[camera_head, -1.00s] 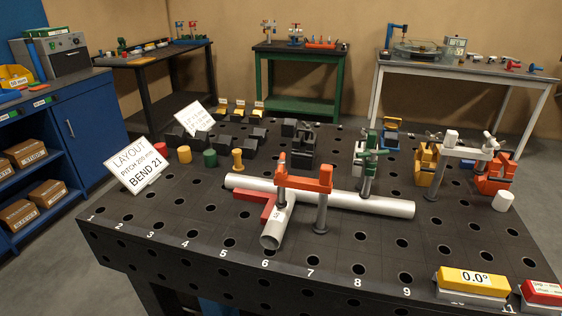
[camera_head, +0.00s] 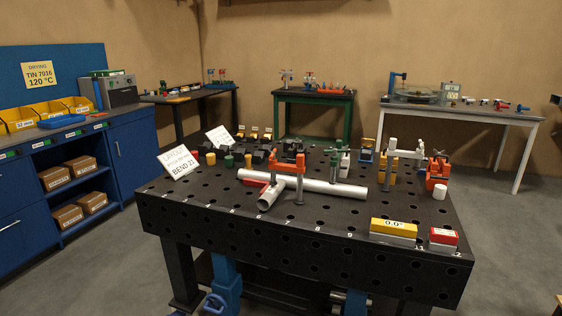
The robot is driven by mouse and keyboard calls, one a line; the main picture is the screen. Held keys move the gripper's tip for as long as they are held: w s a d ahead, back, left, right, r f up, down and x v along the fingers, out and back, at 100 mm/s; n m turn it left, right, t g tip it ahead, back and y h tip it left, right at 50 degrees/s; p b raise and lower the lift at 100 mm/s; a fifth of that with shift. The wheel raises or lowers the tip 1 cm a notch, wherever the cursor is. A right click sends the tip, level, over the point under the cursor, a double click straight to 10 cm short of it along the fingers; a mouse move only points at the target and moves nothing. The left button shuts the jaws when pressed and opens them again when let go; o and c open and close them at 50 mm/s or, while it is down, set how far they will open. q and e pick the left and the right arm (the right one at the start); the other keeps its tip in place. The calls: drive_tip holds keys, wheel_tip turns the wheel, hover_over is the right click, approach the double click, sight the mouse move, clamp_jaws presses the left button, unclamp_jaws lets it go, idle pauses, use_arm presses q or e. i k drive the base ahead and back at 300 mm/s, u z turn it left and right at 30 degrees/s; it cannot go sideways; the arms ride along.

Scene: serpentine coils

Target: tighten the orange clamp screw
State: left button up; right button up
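The orange clamp (camera_head: 286,165) stands on the black perforated welding table (camera_head: 240,218), above the joint of the grey tubes. Its vertical post (camera_head: 299,189) stands to the right of the short tube. The clamp's screw is too small to make out clearly. A long grey tube (camera_head: 335,187) lies across the table, and a short tube (camera_head: 268,198) points toward the front edge. A red square piece (camera_head: 255,183) lies in the corner left of the short tube. Neither of my grippers shows in the view.
A yellow block marked 0.0° (camera_head: 394,227) and a red block (camera_head: 443,236) sit at the front right. More clamps stand at the back right, including a red-orange one (camera_head: 437,172). A layout sign (camera_head: 179,162) is at the left. Floor is clear to the right.

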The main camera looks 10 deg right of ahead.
sight(272, 156)
drive_tip(key=u, duration=0.85)
drive_tip(key=i, duration=1.4)
drive_tip(key=z, duration=0.35)
